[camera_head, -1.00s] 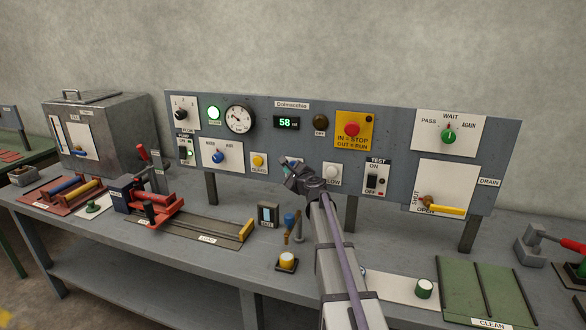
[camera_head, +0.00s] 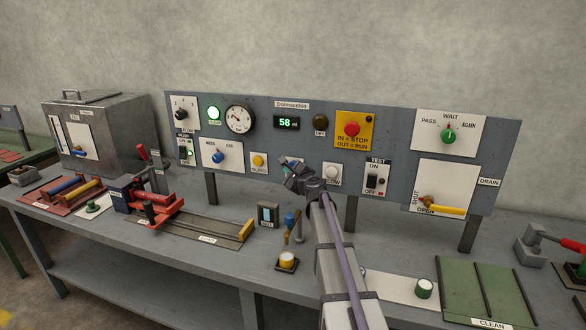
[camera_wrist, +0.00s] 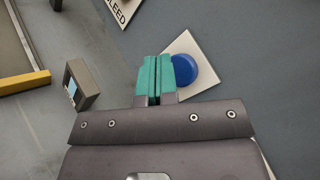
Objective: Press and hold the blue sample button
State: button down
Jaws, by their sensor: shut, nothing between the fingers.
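The blue sample button (camera_wrist: 185,69) is a round blue cap on a white square plate (camera_wrist: 205,47) in the wrist view. My gripper (camera_wrist: 155,60) has its two teal fingers shut together with nothing between them. The fingertips overlap the left edge of the button in the wrist view; I cannot tell if they touch it. In the head view my gripper (camera_head: 288,168) is at the panel, between the yellow bleed button and the white button, and hides most of the blue button.
The grey panel (camera_head: 270,140) carries a yellow button (camera_head: 258,161) left of my gripper and a white button (camera_head: 331,170) right of it. A red stop button (camera_head: 352,129) is above right.

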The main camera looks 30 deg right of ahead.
jog(key=shift+d, duration=0.1)
dwell(0.7)
jog(key=shift+w+d, duration=0.2)
jog(key=shift+w, duration=0.1)
jog(key=shift+w+d, duration=0.35)
dwell(2.8)
jog(key=shift+s+a, duration=0.65)
jog(key=shift+s+a, duration=1.75)
jog(key=shift+s, duration=0.05)
dwell(1.3)
